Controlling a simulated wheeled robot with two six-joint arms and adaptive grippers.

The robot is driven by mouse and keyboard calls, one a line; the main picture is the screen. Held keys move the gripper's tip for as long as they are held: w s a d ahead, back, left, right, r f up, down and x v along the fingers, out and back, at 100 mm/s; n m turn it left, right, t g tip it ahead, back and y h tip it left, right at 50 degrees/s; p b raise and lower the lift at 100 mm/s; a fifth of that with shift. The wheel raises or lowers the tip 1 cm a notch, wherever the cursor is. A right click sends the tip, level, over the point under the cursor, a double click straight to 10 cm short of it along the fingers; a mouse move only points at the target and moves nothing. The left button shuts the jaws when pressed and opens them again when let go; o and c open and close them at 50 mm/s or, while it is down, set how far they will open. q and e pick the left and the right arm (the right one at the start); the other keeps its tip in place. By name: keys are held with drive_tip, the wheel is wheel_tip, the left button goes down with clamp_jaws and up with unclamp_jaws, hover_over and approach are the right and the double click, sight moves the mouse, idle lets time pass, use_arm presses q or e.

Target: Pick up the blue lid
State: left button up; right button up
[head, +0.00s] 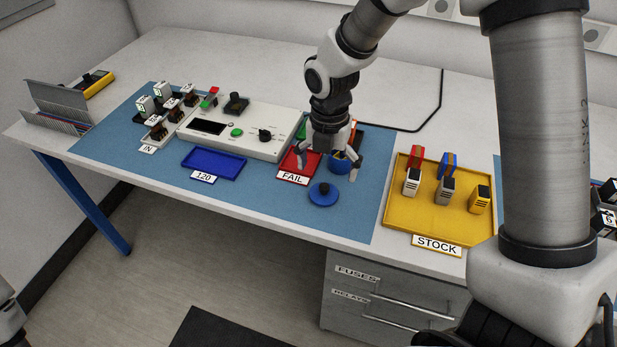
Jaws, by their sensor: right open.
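The blue lid (323,194) is a round disc with a dark knob on top. It lies flat on the blue mat, near the bench's front edge. My right gripper (327,171) points down just behind the lid, its fingers spread and nothing between them that I can make out. It is above and apart from the lid. A blue round container (342,164) stands behind the gripper, partly hidden by it.
The red FAIL tray (296,174) is left of the lid, partly covered by the gripper. The blue 120 tray (214,163) is farther left, before a white tester (240,128). The yellow STOCK tray (398,211) with several relays stands right.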

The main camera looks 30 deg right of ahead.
sight(325, 187)
drive_tip(key=shift+w, duration=0.85)
drive_tip(key=f, duration=0.1)
drive_tip(key=s+f, duration=0.1)
drive_tip(key=shift+s+f, duration=0.1)
drive_tip(key=shift+f, duration=0.3)
drive_tip(key=f, duration=0.4)
drive_tip(key=shift+w+f+b, duration=0.2)
drive_tip(key=shift+w+b, duration=0.15)
drive_tip(key=shift+b, duration=0.05)
drive_tip(key=shift+s+r, duration=0.1)
drive_tip(key=shift+s, duration=0.15)
drive_tip(key=shift+c, duration=1.3)
drive_tip(key=c, duration=0.9)
drive_tip(key=shift+s, duration=0.1)
drive_tip(key=shift+c, duration=1)
